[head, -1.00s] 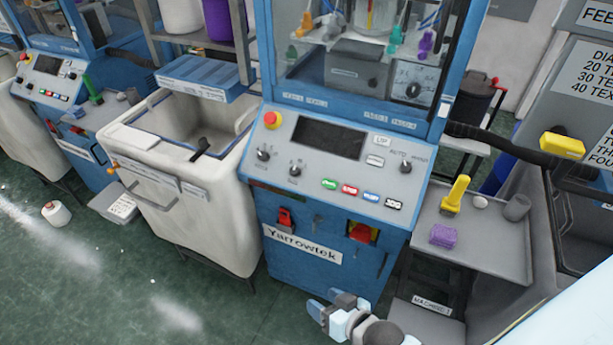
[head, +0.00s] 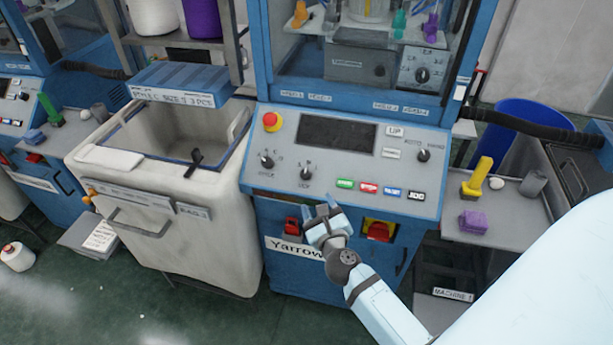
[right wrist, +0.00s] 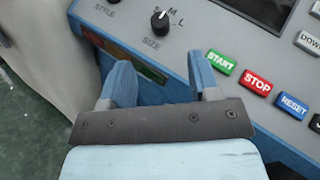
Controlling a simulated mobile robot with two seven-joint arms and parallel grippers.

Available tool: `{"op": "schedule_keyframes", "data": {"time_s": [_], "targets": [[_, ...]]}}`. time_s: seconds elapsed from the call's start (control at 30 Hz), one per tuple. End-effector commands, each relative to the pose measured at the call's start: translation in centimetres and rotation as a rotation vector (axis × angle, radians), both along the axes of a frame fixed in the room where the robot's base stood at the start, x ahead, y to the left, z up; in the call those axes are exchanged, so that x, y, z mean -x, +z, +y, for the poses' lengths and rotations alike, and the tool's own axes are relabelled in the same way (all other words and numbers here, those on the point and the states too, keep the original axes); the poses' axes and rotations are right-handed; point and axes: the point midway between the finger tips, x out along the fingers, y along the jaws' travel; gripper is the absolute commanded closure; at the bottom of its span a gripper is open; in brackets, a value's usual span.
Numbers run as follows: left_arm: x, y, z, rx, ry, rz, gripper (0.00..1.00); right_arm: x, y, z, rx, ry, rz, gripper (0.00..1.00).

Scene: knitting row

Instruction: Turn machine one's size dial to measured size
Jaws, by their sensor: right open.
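The size dial (head: 306,173) is a small black knob on the grey sloped panel of the blue machine (head: 345,250). In the right wrist view the size dial (right wrist: 160,22) has S, M and L around it and SIZE below. Its white mark points upward, around S to M; the exact setting is hard to tell. My right gripper (head: 324,210) is open and empty, in front of the panel's lower edge, just below the dial and apart from it. In the right wrist view the fingers of the right gripper (right wrist: 158,80) stand spread below the dial. My left gripper is out of view.
The style dial (head: 266,161) sits left of the size dial. The START button (head: 345,184) and other coloured buttons lie to its right. A red emergency button (head: 272,122) is at the panel's upper left. A white bin (head: 150,200) stands close on the left.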

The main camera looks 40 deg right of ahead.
Motion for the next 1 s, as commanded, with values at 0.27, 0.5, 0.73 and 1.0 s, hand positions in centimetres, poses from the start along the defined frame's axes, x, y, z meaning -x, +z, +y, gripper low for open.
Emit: {"op": "schedule_keyframes", "data": {"time_s": [0.27, 0.5, 0.73, 1.0], "targets": [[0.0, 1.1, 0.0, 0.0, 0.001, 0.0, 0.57, -5.9, 0.2, -1.9, 0.005, 0.002, -0.001, 0.44], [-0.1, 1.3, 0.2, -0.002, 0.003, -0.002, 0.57, -9.1, 0.1, -3.0, 0.005, 0.003, 0.001, 0.44], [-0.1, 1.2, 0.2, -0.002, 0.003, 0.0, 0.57, -9.9, 0.0, -3.3, 0.005, 0.003, 0.001, 0.44], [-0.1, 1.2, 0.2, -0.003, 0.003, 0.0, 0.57, -9.9, 0.0, -3.3, 0.005, 0.003, 0.001, 0.6]]}}
